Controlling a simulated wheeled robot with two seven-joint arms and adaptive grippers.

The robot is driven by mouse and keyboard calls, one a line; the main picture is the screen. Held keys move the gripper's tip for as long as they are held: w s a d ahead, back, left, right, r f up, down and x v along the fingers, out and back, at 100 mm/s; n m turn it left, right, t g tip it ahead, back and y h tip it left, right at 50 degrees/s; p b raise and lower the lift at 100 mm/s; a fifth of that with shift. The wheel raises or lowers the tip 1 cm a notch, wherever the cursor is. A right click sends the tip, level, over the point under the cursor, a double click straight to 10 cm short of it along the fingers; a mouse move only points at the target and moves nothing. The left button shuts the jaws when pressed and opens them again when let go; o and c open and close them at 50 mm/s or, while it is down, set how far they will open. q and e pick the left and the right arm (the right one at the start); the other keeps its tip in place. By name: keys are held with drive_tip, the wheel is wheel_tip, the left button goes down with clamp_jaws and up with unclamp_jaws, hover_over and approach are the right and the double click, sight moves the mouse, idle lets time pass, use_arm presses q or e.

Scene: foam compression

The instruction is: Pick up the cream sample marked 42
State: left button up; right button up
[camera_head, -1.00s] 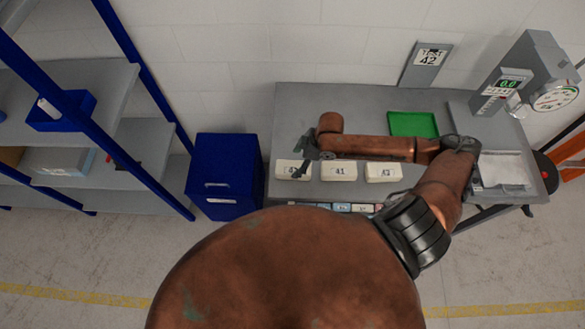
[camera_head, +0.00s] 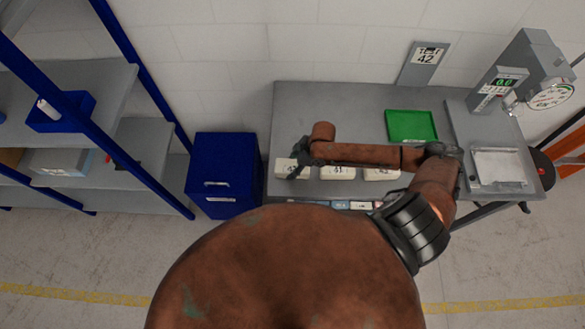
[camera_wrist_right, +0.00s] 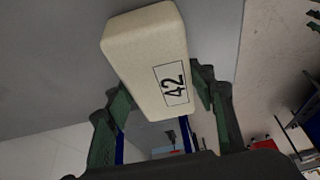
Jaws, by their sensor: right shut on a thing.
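The cream sample marked 42 (camera_wrist_right: 150,58) is a pale block with a black-framed "42" label on its near face. In the right wrist view it sits between the two dark green fingers of my right gripper (camera_wrist_right: 160,92), which is shut on it. In the head view the right gripper (camera_head: 300,163) covers part of this sample (camera_head: 284,168), the leftmost of three cream blocks. I cannot tell whether it touches the table. The middle sample (camera_head: 338,173) and the right sample (camera_head: 381,175) lie beside it, partly behind my forearm. My left gripper is not in view.
The grey table (camera_head: 300,110) bears a green tray (camera_head: 411,125) and a test machine (camera_head: 528,75) at the right. A sign reading 42 (camera_head: 426,60) stands at the back.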

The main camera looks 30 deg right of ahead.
drive_tip(key=shift+c, duration=1)
drive_tip(key=shift+r, duration=0.1)
